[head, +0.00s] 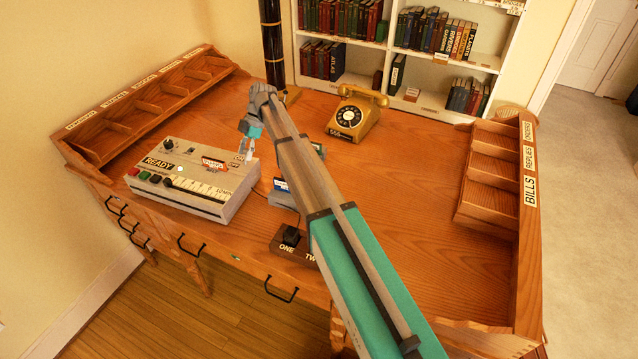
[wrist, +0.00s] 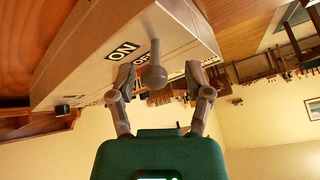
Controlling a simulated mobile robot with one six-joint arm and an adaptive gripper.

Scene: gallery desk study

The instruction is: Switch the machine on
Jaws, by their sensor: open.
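The machine (head: 185,205) is a beige box on the left part of the desk, with a READY label, coloured buttons and a scale on its front. My gripper (head: 247,154) is above its back right corner. In the wrist view the machine (wrist: 95,60) looks upside down. A grey lever with a round knob (wrist: 153,76) sticks out of it beside an ON label (wrist: 123,51); a second label is partly hidden behind the lever. My gripper (wrist: 158,88) is open, with one finger on each side of the knob. I cannot tell whether either finger touches it.
A yellow telephone (head: 357,113) stands at the back of the desk. A switch box marked ONE (head: 288,240) sits at the front edge, partly behind my arm. Wooden trays (head: 495,170) line the right side and others (head: 150,100) the left. The desk's right middle is clear.

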